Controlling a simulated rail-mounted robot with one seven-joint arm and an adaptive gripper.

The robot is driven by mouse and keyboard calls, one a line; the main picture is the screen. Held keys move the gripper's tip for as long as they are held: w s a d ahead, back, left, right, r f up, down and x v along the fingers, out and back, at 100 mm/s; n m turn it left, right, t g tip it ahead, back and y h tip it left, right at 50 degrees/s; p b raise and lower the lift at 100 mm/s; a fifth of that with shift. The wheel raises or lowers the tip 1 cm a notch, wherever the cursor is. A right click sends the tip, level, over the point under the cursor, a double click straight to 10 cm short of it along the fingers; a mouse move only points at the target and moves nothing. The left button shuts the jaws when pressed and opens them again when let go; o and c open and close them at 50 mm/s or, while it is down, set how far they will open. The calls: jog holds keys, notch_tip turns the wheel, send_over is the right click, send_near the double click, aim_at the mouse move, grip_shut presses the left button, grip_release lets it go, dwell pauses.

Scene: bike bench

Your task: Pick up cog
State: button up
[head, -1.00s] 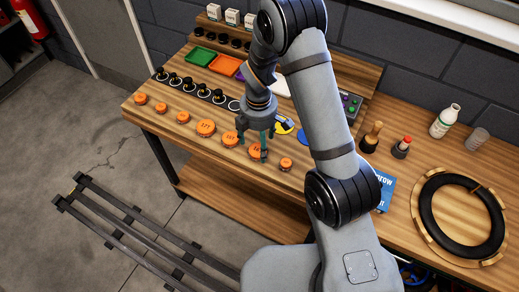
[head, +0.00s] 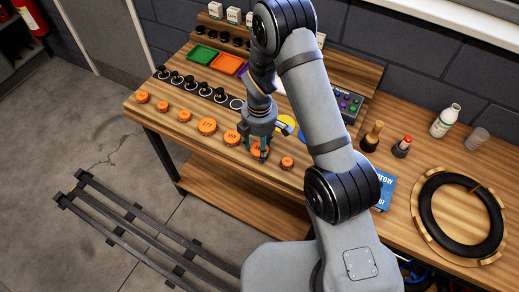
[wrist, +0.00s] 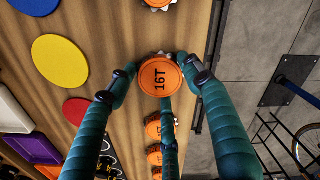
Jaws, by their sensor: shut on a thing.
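An orange round cog marked 16T (wrist: 160,76) with a toothed metal rim is between the fingertips of my gripper (wrist: 160,70) in the wrist view. My teal fingers are shut on it, one at each side and one below it. In the head view the same cog (head: 259,151) is under my gripper (head: 261,147) near the front edge of the bench, partly covered by a finger. I cannot tell whether it is clear of the wood.
Other orange cogs (head: 207,126) stand in a row along the bench front, with a small one (head: 287,163) just to the right. Coloured discs (wrist: 60,60) and trays (head: 203,54) lie behind. A tyre ring (head: 438,250) lies at the right, past bottles (head: 445,121).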

jog(key=c, duration=0.5)
jog(key=shift+c, duration=0.2)
